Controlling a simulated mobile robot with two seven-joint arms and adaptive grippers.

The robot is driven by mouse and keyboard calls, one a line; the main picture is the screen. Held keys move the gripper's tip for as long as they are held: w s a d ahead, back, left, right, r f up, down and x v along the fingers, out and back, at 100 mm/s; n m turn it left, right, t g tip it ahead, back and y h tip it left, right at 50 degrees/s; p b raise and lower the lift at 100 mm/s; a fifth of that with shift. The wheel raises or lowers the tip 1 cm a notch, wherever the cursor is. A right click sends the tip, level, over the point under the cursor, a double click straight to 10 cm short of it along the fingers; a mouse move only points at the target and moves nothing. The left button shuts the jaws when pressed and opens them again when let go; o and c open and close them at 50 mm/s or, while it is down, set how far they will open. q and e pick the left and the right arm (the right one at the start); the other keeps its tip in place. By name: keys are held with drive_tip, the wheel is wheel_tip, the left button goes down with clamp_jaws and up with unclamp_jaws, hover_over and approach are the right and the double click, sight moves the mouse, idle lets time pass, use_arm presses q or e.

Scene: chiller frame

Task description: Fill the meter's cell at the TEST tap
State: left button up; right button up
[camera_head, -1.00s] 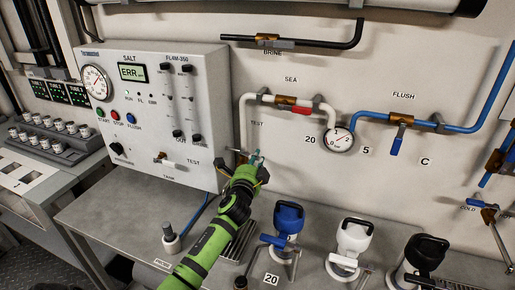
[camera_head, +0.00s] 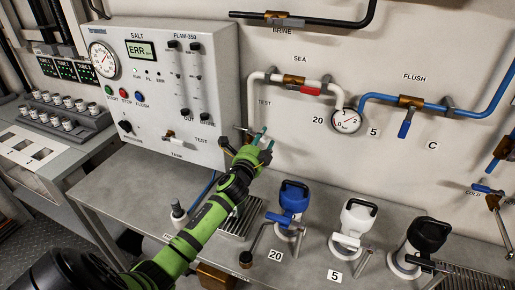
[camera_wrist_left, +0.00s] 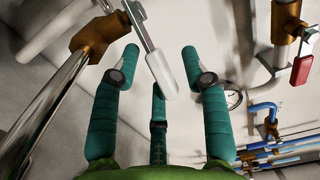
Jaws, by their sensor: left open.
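My left gripper (camera_head: 263,137) is at the TEST tap, just right of the meter panel. In the left wrist view its teal fingers (camera_wrist_left: 160,85) are open and spread. The tap's lever (camera_wrist_left: 158,65), silver with a white grip, reaches down between them; I cannot tell whether they touch it. The tap's brass body (camera_wrist_left: 98,38) and a shiny metal tube (camera_wrist_left: 48,115) are at the left of that view. The salt meter (camera_head: 170,90) has a display (camera_head: 142,50) reading ERR. I cannot make out its cell. My right gripper is not in view.
Blue (camera_head: 292,204), white (camera_head: 352,225) and black (camera_head: 424,240) handled units stand along the bench (camera_head: 130,195). A small grey-topped holder (camera_head: 178,212) stands front left of them. Sea pipe (camera_head: 325,82) and gauge (camera_head: 346,121) are on the wall right of my gripper.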

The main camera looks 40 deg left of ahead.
use_arm(q)
drive_tip(key=v, duration=1.1)
drive_tip(key=shift+s, duration=0.3)
drive_tip(key=shift+d, duration=0.15)
idle(0.5)
